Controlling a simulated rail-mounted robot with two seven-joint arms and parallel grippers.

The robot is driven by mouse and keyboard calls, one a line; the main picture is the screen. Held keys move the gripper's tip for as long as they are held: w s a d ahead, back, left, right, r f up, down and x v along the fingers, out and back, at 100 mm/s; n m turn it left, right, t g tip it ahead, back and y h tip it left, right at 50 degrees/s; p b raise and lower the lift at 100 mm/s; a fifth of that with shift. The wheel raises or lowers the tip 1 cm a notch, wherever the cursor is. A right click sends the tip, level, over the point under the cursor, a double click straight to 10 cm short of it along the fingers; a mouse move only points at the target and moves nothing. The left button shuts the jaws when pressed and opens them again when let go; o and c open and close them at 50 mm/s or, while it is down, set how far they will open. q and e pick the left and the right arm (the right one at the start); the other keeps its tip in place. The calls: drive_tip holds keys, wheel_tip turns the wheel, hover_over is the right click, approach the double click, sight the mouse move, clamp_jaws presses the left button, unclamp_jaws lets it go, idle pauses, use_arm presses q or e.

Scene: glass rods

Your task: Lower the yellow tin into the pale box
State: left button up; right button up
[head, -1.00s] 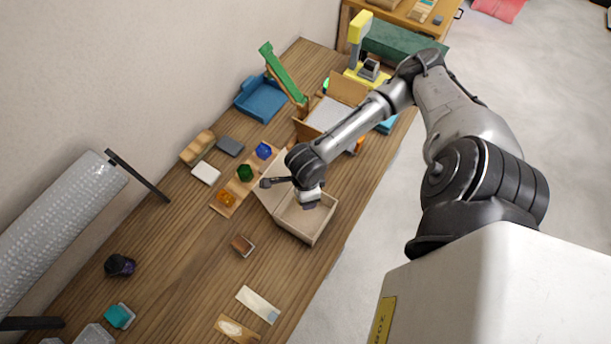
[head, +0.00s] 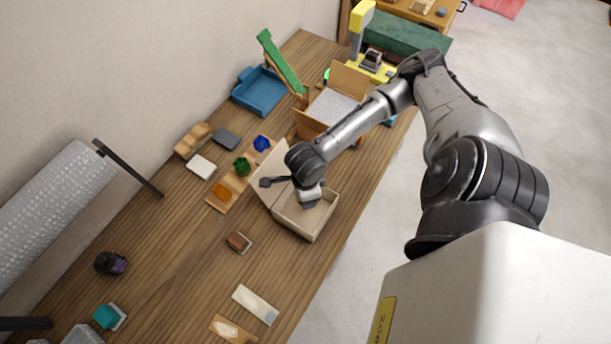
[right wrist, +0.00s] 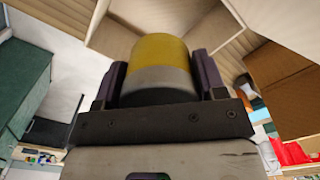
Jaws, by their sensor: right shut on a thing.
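The pale box (head: 292,225) stands open near the right edge of the wooden table, with a lid flap raised on its left side. My right gripper (head: 309,200) is over the box opening, pointing down. In the right wrist view the yellow tin (right wrist: 161,53), with a grey lower band, sits between the two dark fingers of my right gripper (right wrist: 160,80), which is shut on it. Pale box walls (right wrist: 120,38) show beyond the tin. In the head view the tin is hidden by the gripper, so its depth in the box is unclear. My left gripper is out of view.
A wooden rack with blue, green and orange pieces (head: 222,191) stands left of the box. A small brown block (head: 239,242) lies in front. A blue tray (head: 260,90) and another open wooden box (head: 334,106) stand behind.

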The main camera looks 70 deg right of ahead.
drive_tip(key=shift+f, duration=0.1)
drive_tip(key=shift+f+b, duration=0.75)
drive_tip(key=shift+f, duration=0.65)
drive_tip(key=shift+f+b, duration=1.4)
drive_tip(key=shift+f, duration=1.35)
drive_tip(key=o, duration=1)
drive_tip(key=shift+o, duration=0.2)
wheel_tip(320, 180, up, 14)
drive_tip(key=shift+f, duration=0.1)
